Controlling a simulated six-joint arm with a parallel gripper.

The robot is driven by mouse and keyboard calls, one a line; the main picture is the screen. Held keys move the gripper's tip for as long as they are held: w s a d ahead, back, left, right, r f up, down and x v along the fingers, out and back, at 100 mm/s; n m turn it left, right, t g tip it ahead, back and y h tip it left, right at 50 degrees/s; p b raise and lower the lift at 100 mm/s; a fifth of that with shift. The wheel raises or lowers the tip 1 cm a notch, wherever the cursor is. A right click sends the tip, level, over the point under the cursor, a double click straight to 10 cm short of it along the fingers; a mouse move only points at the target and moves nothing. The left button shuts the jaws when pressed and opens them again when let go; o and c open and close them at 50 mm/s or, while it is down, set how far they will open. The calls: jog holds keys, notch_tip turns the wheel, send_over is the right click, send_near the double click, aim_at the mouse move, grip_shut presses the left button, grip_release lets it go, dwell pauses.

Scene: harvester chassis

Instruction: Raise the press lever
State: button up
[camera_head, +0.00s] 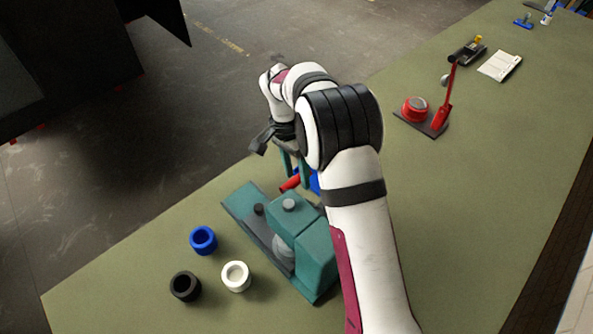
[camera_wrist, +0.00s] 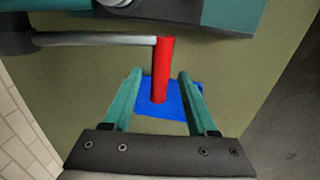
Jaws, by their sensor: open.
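The teal press (camera_head: 312,245) stands on the green bench, and part of its body shows at the top of the wrist view (camera_wrist: 215,18). Its lever is a grey rod (camera_wrist: 95,39) ending in a red handle (camera_wrist: 162,85); the red handle (camera_head: 290,183) also shows in the head view, partly covered by my arm. My gripper (camera_wrist: 160,74) is open, with its two teal fingers on either side of the red handle and visible gaps between. In the head view my gripper (camera_head: 294,166) is just above the handle, largely hidden by my wrist.
A flat blue piece (camera_wrist: 185,100) lies beneath the handle. Blue (camera_head: 203,240), black (camera_head: 185,286) and white (camera_head: 236,276) rings sit left of the press. A device with a red lever (camera_head: 443,110) stands farther back, near a paper pad (camera_head: 500,66). The bench between is clear.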

grip_shut()
dwell(1.4)
